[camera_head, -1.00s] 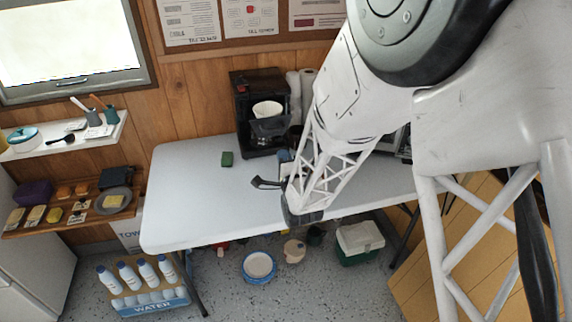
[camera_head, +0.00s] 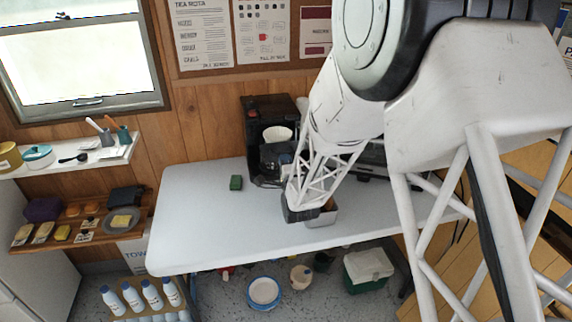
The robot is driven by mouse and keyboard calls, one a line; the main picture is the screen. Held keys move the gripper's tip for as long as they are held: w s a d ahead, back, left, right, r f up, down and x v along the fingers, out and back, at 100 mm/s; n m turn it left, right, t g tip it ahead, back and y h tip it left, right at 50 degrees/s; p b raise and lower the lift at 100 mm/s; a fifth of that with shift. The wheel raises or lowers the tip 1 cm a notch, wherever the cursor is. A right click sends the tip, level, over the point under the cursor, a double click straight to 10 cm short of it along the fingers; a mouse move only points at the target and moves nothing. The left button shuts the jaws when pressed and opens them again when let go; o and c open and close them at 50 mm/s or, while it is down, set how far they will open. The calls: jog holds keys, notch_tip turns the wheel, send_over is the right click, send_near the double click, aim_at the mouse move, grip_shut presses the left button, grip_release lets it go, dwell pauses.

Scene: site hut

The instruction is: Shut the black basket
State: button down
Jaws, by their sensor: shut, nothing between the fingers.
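The black coffee machine (camera_head: 256,118) stands at the back of the white table, against the wall. Its black basket (camera_head: 277,149), with a white paper filter (camera_head: 277,134) in it, sticks out at the machine's front and looks open. My gripper (camera_head: 268,183) is low in front of the machine, below the basket, with its dark fingers pointing left. It is shut and empty. The fingers blend with the machine's dark base, so I cannot tell whether they touch it. My forearm hides the space right of the basket.
A metal container (camera_head: 325,215) stands partly behind my wrist. The table's left and front parts are clear. A shelf (camera_head: 100,155) hangs at the left.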

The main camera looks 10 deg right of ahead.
aim_at(275, 133)
jog(key=w, duration=1.3)
jog(key=shift+w, duration=0.6)
jog(key=shift+w+r, duration=0.1)
jog(key=shift+r, duration=0.2)
jog(key=s+f, duration=0.3)
jog(key=s, duration=1.1)
jog(key=shift+s+f, duration=0.2)
jog(key=shift+f, duration=0.1)
jog(key=shift+d, duration=0.1)
